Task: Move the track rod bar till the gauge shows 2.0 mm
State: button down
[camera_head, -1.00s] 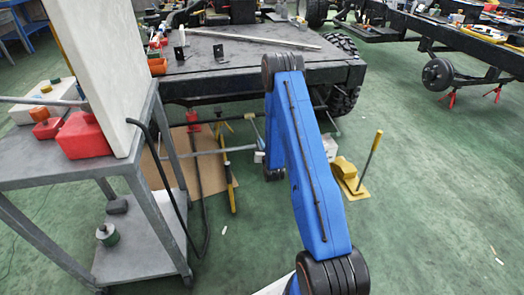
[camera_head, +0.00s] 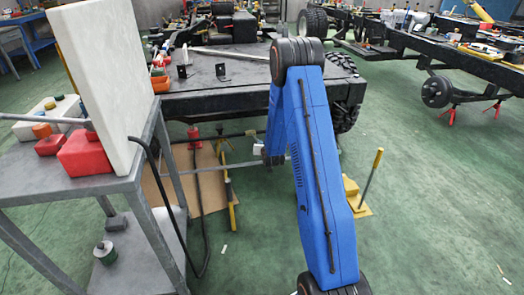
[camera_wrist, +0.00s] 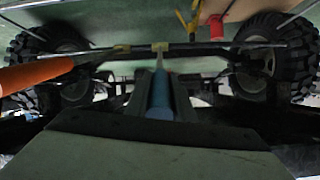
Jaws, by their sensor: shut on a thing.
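In the wrist view a long thin bar (camera_wrist: 215,46), likely the track rod bar, runs across between two tyres. In the head view my blue arm reaches down at the vehicle's front edge and hides my gripper. A grey rod (camera_head: 232,165) runs low toward my arm there. I cannot make out a gauge or a reading.
A grey cart (camera_head: 100,188) with a white panel (camera_head: 103,85) and red containers (camera_head: 85,153) stands at left. The vehicle deck (camera_head: 215,75) is behind my arm. A yellow stand (camera_head: 360,205) with an upright handle is at right. Green floor is open at right.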

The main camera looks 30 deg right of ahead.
jog(key=shift+s, duration=0.1)
jog(key=c, duration=1.5)
grip_release()
jog(key=shift+s, duration=0.1)
jog(key=shift+c, duration=0.2)
jog(key=shift+r, duration=0.1)
jog(key=v, duration=1.7)
jog(key=shift+s, duration=0.2)
